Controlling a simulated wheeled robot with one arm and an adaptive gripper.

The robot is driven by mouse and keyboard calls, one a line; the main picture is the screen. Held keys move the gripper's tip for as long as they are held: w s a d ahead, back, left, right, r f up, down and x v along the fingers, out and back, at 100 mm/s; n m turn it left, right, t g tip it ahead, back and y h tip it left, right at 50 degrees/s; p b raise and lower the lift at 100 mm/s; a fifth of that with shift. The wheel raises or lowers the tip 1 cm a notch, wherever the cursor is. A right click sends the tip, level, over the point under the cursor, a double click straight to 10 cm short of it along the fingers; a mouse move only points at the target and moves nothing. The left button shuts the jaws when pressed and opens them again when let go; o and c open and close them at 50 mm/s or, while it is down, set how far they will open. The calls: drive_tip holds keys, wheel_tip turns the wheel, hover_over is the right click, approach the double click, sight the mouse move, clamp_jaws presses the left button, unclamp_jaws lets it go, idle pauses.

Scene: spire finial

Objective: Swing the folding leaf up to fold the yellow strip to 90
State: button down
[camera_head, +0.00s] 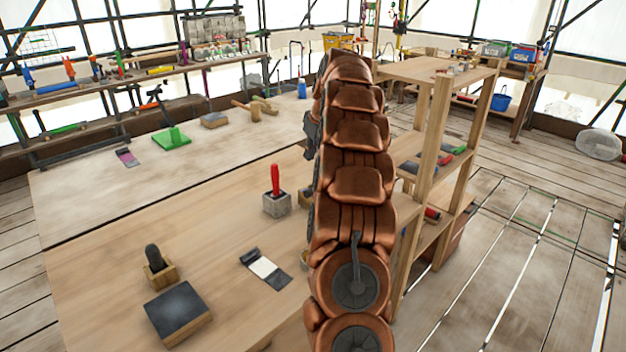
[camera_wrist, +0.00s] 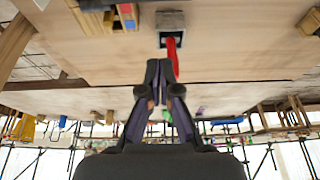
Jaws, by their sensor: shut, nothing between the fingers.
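My gripper (camera_wrist: 160,68) shows in the wrist view, its two dark fingers closed together at the tips and empty. In the head view it is hidden behind my copper-coloured arm. I cannot clearly make out the folding leaf or the yellow strip. A small yellow piece (camera_wrist: 108,20) shows near the top of the wrist view, beside dark parts and a blue-and-red piece (camera_wrist: 128,14). I cannot tell whether it is the strip. My fingertips are apart from it.
A red handle (camera_head: 275,180) stands upright in a grey block (camera_head: 277,205) on the wooden bench. A dark-topped block (camera_head: 178,312), a dark-handled tool (camera_head: 153,258) and a black-and-white piece (camera_head: 265,268) lie nearer. A wooden shelf (camera_head: 440,110) stands right of my arm.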

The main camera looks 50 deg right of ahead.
wheel_tip(320, 180, down, 9)
drive_tip(key=p, duration=0.5)
drive_tip(key=shift+s+d+f, duration=0.2)
drive_tip(key=shift+s+d, duration=0.05)
drive_tip(key=shift+d, duration=0.05)
idle(0.4)
drive_tip(key=shift+s+f+t+b, duration=0.1)
drive_tip(key=shift+s+t+b, duration=0.2)
drive_tip(key=shift+b, duration=0.85)
drive_tip(key=s+t+b, duration=0.1)
drive_tip(key=b, duration=0.2)
drive_tip(key=shift+r+b, duration=0.3)
drive_tip(key=shift+r, duration=0.05)
drive_tip(key=shift+s+r, duration=0.1)
